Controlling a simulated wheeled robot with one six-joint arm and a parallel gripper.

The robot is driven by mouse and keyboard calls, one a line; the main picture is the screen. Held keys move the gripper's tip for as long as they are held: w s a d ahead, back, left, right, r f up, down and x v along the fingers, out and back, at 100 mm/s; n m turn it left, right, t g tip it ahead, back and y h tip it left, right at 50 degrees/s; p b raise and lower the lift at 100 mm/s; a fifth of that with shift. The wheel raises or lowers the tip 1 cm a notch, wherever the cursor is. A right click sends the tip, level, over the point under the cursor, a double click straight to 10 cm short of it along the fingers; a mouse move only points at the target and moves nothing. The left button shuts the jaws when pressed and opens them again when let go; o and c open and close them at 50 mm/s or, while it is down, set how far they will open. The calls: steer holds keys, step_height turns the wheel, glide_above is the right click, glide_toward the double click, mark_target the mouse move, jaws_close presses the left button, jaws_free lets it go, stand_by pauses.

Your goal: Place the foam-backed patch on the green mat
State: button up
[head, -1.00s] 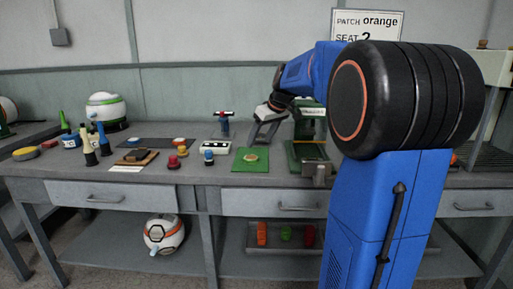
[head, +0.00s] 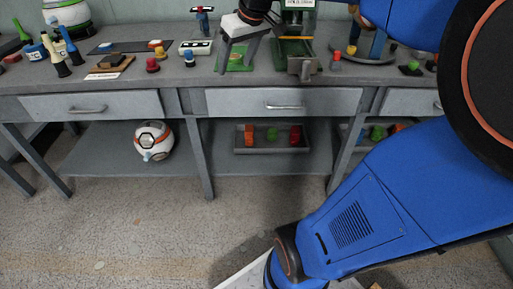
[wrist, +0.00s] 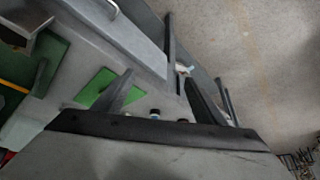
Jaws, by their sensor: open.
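The green mat (head: 234,66) lies on the bench left of the green press, partly covered by my gripper. My gripper (head: 234,68) is over the mat, its two fingers apart and pointing down. In the wrist view the mat (wrist: 92,88) shows behind one finger, and the open gripper (wrist: 158,95) has nothing visible between its fingers. A small round tan piece, perhaps the foam-backed patch, lay on the mat in the earlier head view. Now I cannot make it out clearly behind and between the fingers.
The green press (head: 293,50) stands close right of my gripper. A white control box (head: 195,47), a blue-topped button (head: 189,59) and a red knob (head: 152,65) stand to the left. A brown block (head: 112,62) lies farther left. The bench's front edge is close.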

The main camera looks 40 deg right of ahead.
steer(key=s+a+f, duration=0.4)
steer(key=s+f, duration=0.3)
steer(key=s, duration=0.3)
steer(key=s+a+f+m, duration=0.1)
steer(key=s+a+f, duration=0.3)
steer(key=s+f, duration=0.3)
steer(key=s, duration=0.4)
steer(key=shift+s+f+h, duration=0.15)
steer(key=shift+h, duration=0.25)
